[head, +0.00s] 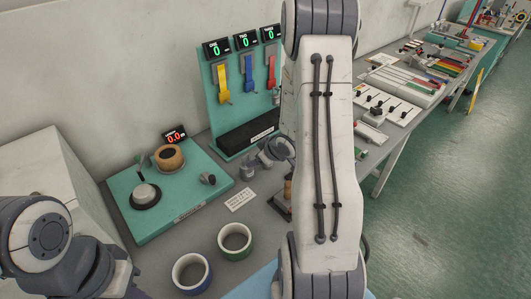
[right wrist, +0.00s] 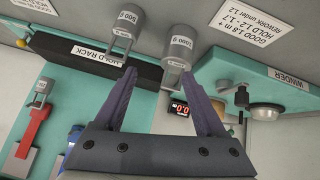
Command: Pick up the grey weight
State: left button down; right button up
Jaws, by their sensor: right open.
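The nearer weight (right wrist: 178,50) is just beyond my right gripper's tips, closer to the right finger. The other weight (right wrist: 127,27) is farther up and left; their printed labels are upside down and hard to read. My right gripper (right wrist: 159,74) is open, with nothing between its fingers. In the head view a small grey weight (head: 247,171) shows beside my right gripper (head: 262,160), partly hidden by my arm. My left arm is at the lower left; its gripper is outside the picture.
The teal hold rack (head: 213,105) stands behind. A white card (head: 240,199) lies on the table.

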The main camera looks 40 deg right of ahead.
jog(key=s+d, duration=0.1)
jog(key=d+f+t, duration=0.1)
jog(key=d, duration=0.1)
jog(key=s+d+f+t+y, duration=0.1)
jog(key=d, duration=0.1)
jog(key=shift+s+m+p, duration=0.3)
jog(key=shift+s+m, duration=0.05)
jog(key=shift+m, duration=0.05)
jog(key=shift+s+d+m+t, duration=0.3)
jog(key=shift+s+d+t, duration=0.6)
jog(key=shift+s+t, duration=0.25)
jog(key=shift+s+d+t+y, duration=0.1)
jog(key=shift+s+t+y, duration=0.2)
jog(key=shift+s, duration=0.1)
jog(key=shift+r+p, duration=0.1)
jog(key=shift+p, duration=0.2)
jog(key=p+x, duration=0.1)
jog(key=x, duration=0.4)
jog(key=shift+r, duration=0.1)
jog(key=p+x, duration=0.1)
jog(key=x, duration=0.1)
jog(key=p+x, duration=0.1)
jog(key=x, duration=0.1)
jog(key=shift+w+d+r, duration=0.15)
jog(key=shift+w, duration=0.1)
jog(key=shift+w+f, duration=0.25)
jog(key=shift+w, duration=0.1)
